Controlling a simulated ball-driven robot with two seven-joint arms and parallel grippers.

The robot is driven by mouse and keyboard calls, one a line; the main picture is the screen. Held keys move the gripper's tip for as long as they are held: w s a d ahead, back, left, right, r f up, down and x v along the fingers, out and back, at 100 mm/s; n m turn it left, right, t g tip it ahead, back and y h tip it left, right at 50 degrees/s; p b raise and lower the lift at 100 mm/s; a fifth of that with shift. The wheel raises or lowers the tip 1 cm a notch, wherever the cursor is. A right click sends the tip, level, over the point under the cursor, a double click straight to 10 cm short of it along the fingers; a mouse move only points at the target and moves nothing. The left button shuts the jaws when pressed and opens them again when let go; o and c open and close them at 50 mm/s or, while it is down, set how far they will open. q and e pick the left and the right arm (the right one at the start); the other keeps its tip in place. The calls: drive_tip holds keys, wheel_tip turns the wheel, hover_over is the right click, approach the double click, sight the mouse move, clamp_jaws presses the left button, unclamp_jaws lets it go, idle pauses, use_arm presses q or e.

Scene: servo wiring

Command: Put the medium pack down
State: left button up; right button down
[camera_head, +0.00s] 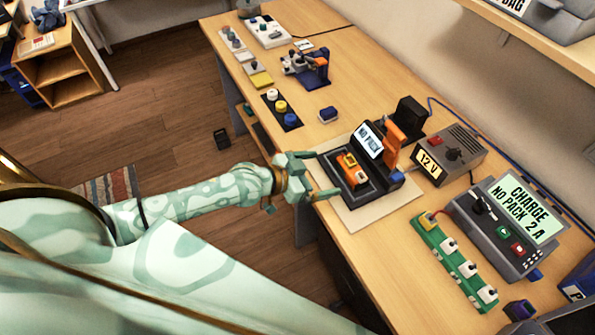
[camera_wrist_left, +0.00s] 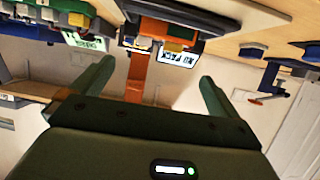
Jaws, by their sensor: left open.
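My left gripper (camera_head: 325,174) is open at the near-left edge of a black test cradle (camera_head: 379,205). Its fingers look empty, and in the left wrist view the gripper (camera_wrist_left: 155,78) is spread wide with nothing between the tips. A small orange pack (camera_head: 352,169) lies in the cradle, just right of the fingertips and apart from them. It is the likely medium pack, though no label tells its size. The cradle has a raised orange lever (camera_head: 393,145) and a screen (camera_head: 369,137) reading "NO PACK". My right gripper does not show.
A pale mat (camera_head: 345,217) lies under the cradle. Behind are a 12 V supply (camera_head: 450,152) and a charger (camera_head: 510,222) reading "CHARGE NO PACK 2 A". A green strip (camera_head: 452,262) lies in front. A small blue block (camera_head: 328,114) sits farther along the bench.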

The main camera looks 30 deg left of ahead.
use_arm(q)
drive_tip(key=v, duration=0.7)
drive_tip(key=s+a+f+n+g+y, duration=0.1)
drive_tip(key=s+a+f+y, duration=0.15)
drive_tip(key=f, duration=0.55)
drive_tip(key=s+a+f+n+g+y, duration=0.1)
drive_tip(key=s+a+f+y, duration=0.15)
drive_tip(key=f, duration=0.45)
drive_tip(key=s+a+f+n+g+y, duration=0.1)
drive_tip(key=s+a+f, duration=0.25)
drive_tip(key=f, duration=0.45)
drive_tip(key=s+d+f+g, duration=0.1)
drive_tip(key=s+f, duration=0.3)
drive_tip(key=s, duration=0.4)
drive_tip(key=s+d+f+g+y, duration=0.1)
drive_tip(key=s+f+g, duration=0.2)
drive_tip(key=s+f, duration=0.2)
drive_tip(key=s+d+f+g+y, duration=0.1)
drive_tip(key=s+f, duration=0.3)
drive_tip(key=s, duration=0.7)
drive_tip(key=shift+f+n+g+p, duration=0.3)
drive_tip(key=shift+f+g+p, duration=0.1)
drive_tip(key=shift+g, duration=0.1)
drive_tip(key=s, duration=0.1)
drive_tip(key=s+d, duration=0.1)
drive_tip(key=s, duration=0.1)
drive_tip(key=shift+s+d+f+g, duration=0.15)
drive_tip(key=shift+f+g, duration=0.2)
drive_tip(key=shift+g, duration=0.05)
drive_tip(key=c, duration=0.7)
